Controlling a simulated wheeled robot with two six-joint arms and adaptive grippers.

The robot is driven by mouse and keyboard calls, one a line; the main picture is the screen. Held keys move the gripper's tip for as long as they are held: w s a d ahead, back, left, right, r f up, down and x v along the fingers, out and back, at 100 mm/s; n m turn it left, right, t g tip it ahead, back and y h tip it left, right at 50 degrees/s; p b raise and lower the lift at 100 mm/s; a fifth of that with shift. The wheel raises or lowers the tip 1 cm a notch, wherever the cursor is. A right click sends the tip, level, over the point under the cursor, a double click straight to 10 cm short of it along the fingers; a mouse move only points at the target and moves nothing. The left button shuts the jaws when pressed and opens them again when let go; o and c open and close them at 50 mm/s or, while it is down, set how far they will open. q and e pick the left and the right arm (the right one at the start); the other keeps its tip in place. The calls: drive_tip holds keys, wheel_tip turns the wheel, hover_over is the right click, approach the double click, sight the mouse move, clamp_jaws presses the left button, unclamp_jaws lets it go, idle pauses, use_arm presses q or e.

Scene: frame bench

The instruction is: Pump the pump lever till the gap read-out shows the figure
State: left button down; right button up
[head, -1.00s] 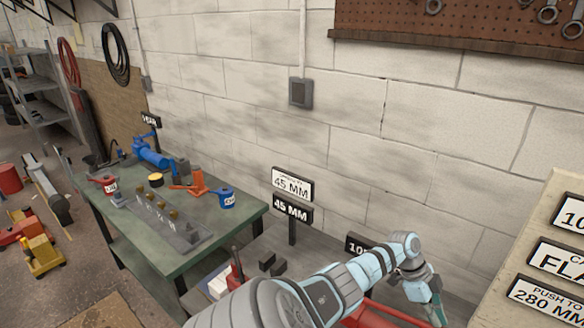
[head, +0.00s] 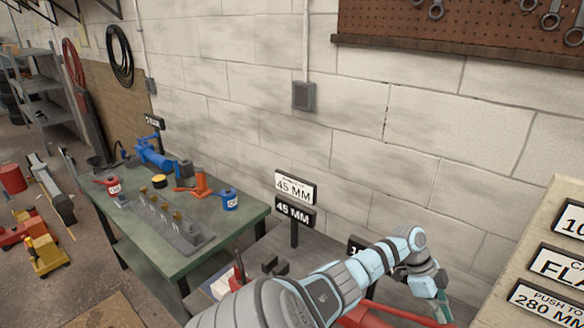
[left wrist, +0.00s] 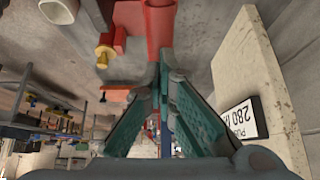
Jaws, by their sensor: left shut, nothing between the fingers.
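The upper white sign (head: 295,187) reads 45 MM, with a small line above it too small to read. The black sign (head: 294,213) below it on the same post also reads 45 MM. My left gripper (head: 443,311) is low at the right, its teal fingers partly cut off by the bottom edge. In the left wrist view its fingers (left wrist: 161,72) meet at the tips with nothing between them. A red bar (left wrist: 160,28), perhaps the pump lever, lies just beyond the tips; contact cannot be told. Red metalwork (head: 368,317) shows beside my arm. My right gripper is out of view.
A green bench (head: 236,228) at left carries a blue pump (head: 152,153) and small parts. A pale panel (head: 508,262) with signs stands close at right. In the left wrist view a yellow knob (left wrist: 103,57) sits left of the red bar. My arm hides much of the middle.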

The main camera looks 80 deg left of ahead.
use_arm(q)
wheel_tip(320, 180, down, 8)
drive_tip(key=b, duration=0.6)
wheel_tip(320, 180, up, 6)
drive_tip(key=p, duration=0.6)
drive_tip(key=shift+f, duration=0.1)
wheel_tip(320, 180, up, 2)
drive_tip(key=shift+r, duration=0.2)
drive_tip(key=shift+f, duration=0.1)
